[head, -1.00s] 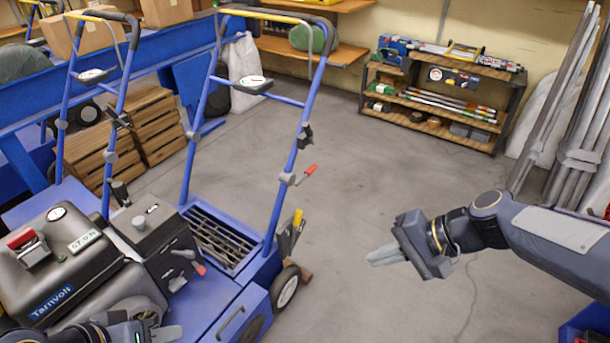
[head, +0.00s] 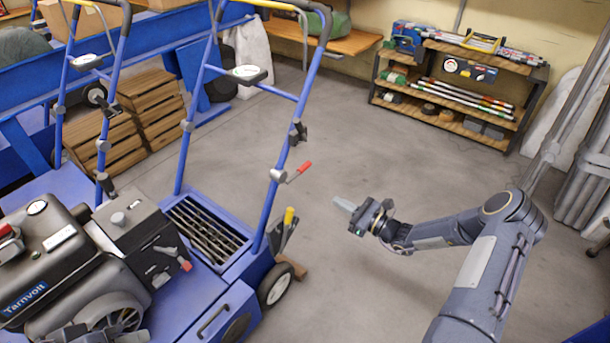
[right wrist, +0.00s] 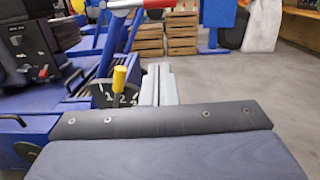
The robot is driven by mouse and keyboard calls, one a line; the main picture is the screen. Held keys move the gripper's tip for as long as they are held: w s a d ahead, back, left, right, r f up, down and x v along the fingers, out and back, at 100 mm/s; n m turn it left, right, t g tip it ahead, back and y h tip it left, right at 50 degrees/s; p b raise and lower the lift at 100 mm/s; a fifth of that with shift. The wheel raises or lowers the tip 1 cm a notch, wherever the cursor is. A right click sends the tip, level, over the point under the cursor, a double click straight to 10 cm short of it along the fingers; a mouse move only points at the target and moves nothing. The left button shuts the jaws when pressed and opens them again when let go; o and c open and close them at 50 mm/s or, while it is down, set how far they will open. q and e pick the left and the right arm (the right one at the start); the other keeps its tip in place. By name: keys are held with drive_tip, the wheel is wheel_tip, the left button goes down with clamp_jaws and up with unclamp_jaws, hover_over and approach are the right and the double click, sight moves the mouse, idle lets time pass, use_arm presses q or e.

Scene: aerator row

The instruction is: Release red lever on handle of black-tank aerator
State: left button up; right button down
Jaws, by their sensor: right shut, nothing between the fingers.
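The black-tank aerator is at the left, with its dark tank (head: 30,262) and blue tubular handle (head: 268,213). The red lever (head: 302,169) sticks out to the right from a grey clamp on the handle's right upright. Its red grip and metal clamp also show at the top of the right wrist view (right wrist: 126,3). My right gripper (head: 343,203) is shut and empty, to the right of and below the lever, apart from it. Its closed fingers show in the right wrist view (right wrist: 160,70). Part of my left gripper (head: 130,337) shows at the bottom left edge; its jaws are unclear.
A yellow-gripped lever (head: 289,216) stands below the red lever, near the wheel (head: 277,285). Another blue handle (head: 73,105) stands at the left. Wooden crates (head: 155,105) and a shelf (head: 440,125) are behind. The floor (head: 400,165) around my right gripper is mostly clear.

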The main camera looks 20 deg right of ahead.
sight(298, 173)
drive_tip(key=shift+w+d+f, duration=0.1)
drive_tip(key=shift+f, duration=0.1)
drive_tip(key=w+a+r+b, duration=0.4)
drive_tip(key=w+a, duration=0.2)
drive_tip(key=w, duration=0.2)
drive_tip(key=shift+w+a+r, duration=0.25)
drive_tip(key=shift+a, duration=0.15)
